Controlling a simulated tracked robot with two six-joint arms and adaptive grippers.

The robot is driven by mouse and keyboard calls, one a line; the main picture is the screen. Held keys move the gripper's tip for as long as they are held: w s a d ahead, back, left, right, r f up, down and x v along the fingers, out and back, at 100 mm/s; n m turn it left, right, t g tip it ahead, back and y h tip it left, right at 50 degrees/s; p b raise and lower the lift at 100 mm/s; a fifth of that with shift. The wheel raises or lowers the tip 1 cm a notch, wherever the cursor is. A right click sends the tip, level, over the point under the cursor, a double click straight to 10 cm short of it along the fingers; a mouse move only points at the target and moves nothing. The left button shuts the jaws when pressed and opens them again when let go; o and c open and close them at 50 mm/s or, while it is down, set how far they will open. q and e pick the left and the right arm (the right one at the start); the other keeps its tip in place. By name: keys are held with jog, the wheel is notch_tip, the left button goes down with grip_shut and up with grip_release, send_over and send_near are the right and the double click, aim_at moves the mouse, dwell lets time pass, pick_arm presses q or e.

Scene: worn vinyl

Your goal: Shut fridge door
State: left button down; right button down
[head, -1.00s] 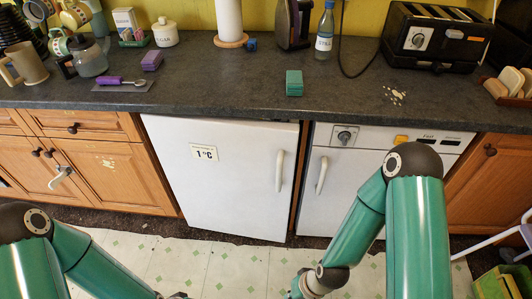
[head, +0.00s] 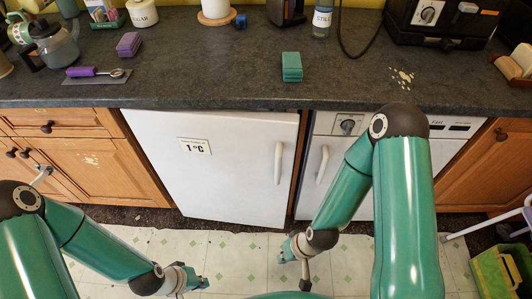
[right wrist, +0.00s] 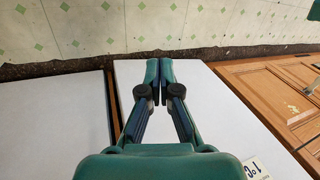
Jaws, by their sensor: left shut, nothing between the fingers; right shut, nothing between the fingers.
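The white fridge door (head: 230,175) bears a "1 °C" label and a pale vertical handle (head: 278,163) near its right edge. It stands about flush with the counter front; I cannot tell whether a small gap remains at its handle side. My right gripper (head: 283,256) is low, in front of the door's lower right corner, shut and empty. In the right wrist view its closed fingers (right wrist: 159,65) show over the white door (right wrist: 200,110); contact is unclear. My left gripper (head: 204,283) is shut and empty, over the floor in front of the fridge's left part.
A white appliance with its own handle (head: 322,164) stands right of the fridge. Wooden cabinets (head: 100,170) are on the left. The dark counter (head: 220,75) holds a green sponge (head: 292,67) and other items. A green crate (head: 502,272) lies at lower right. The vinyl floor before the fridge is clear.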

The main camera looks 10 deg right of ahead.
jog(key=w+f+n+t+h+b, duration=0.1)
jog(key=w+f+n+t+b, duration=0.15)
jog(key=w, duration=0.35)
jog(key=n+t+h+b, duration=0.9)
jog(key=n+t+b, duration=0.4)
send_near(267, 146)
jog(key=b+x, duration=0.1)
jog(key=x, duration=0.6)
jog(key=shift+w+d+f, duration=0.1)
